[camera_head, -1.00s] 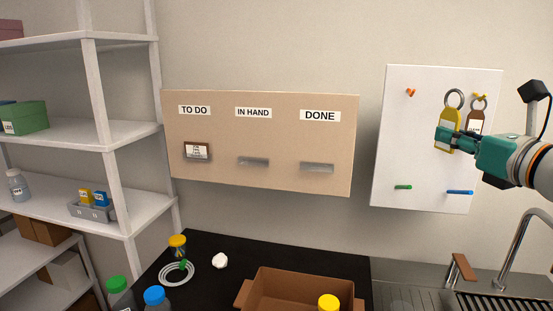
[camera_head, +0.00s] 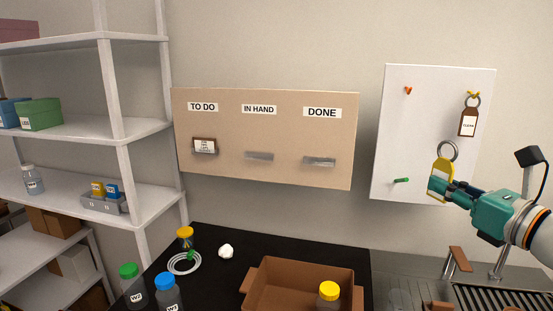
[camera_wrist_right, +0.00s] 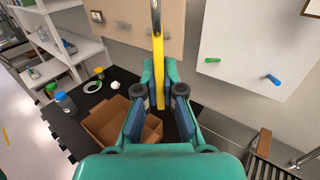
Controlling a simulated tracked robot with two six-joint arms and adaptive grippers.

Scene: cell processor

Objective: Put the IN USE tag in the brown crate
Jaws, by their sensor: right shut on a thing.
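A yellow tag (camera_head: 441,181) with a metal ring on top is held in my right gripper (camera_head: 452,188), in front of the white pegboard. Its lettering cannot be read. In the right wrist view the tag (camera_wrist_right: 158,70) is a thin yellow strip, seen edge-on, between the fingers (camera_wrist_right: 160,92). The brown crate (camera_head: 306,269) stands open on the black counter, lower and to the left of the tag. The crate also shows below the gripper in the right wrist view (camera_wrist_right: 107,120), partly hidden by the fingers. My left gripper is not in view.
A bottle with a yellow cap (camera_head: 329,291) shows at the crate's right side. A brown tag (camera_head: 468,122) hangs on the white pegboard (camera_head: 425,100); green and orange pegs stick out. Bottles (camera_head: 168,291) stand left of the crate. A sink and tap (camera_head: 500,262) are at right.

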